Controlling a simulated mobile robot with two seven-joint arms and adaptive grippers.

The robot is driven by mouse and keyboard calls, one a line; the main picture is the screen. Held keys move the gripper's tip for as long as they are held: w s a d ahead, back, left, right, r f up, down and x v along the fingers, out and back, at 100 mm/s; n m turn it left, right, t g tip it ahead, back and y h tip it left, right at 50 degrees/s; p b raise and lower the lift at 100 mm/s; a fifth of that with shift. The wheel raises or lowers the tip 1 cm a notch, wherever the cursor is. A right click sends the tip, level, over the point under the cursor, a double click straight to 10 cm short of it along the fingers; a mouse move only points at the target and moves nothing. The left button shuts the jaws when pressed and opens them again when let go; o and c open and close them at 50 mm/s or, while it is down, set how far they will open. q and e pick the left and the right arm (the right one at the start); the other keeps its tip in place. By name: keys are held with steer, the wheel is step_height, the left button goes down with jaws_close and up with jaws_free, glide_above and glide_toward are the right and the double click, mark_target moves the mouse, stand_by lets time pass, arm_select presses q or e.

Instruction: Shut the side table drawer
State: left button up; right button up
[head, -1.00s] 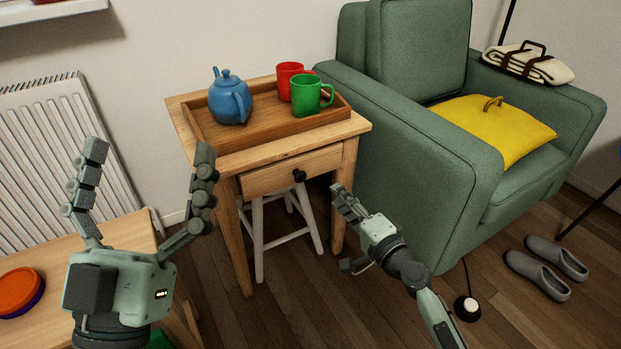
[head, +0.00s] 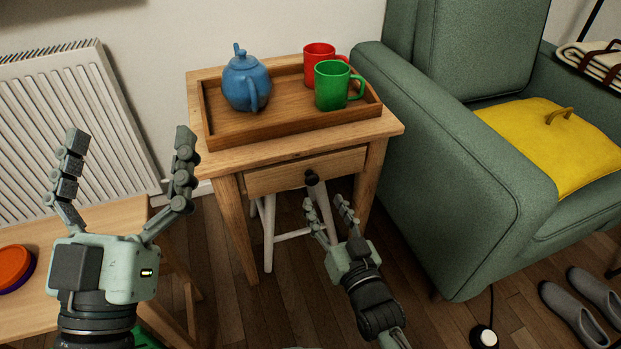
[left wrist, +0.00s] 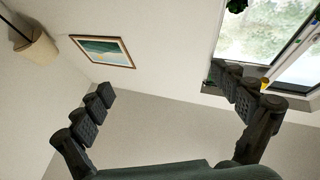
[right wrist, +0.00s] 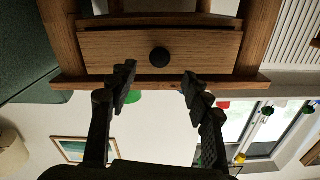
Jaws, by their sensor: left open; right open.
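The wooden side table (head: 226,157) stands against the wall, with its drawer (head: 275,177) in the front under the top. The drawer has a dark round knob (head: 311,178). The drawer front looks slightly forward of the table frame. My right gripper (head: 328,202) is open, just below and in front of the knob. In the right wrist view the drawer front (right wrist: 115,51) and knob (right wrist: 160,57) are straight ahead, between and beyond the open fingers.
A tray (head: 282,127) with a blue teapot (head: 245,82), a red mug (head: 318,62) and a green mug (head: 333,86) is on the table. A white stool (head: 268,235) stands underneath. A green armchair (head: 450,190) is close on the right; a low wooden table (head: 40,235) is left.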

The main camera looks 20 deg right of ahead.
mark_target(313, 182)
arm_select(q)
steer(key=shift+s+a+r+t+h+b, duration=0.15)
steer(key=shift+s+a+r+t+b, duration=0.15)
steer(key=shift+r+t, duration=0.2)
steer(key=shift+s+a+r+t+h+b, duration=0.15)
steer(key=shift+s+a+r+t+b, duration=0.1)
steer(key=shift+s+r+t, duration=0.25)
arm_select(e)
steer(key=w, duration=0.7)
steer(key=shift+w+a, duration=0.1)
steer(key=shift+w, duration=0.05)
arm_select(q)
steer(key=shift+w, duration=0.15)
arm_select(e)
steer(key=shift+c, duration=0.2)
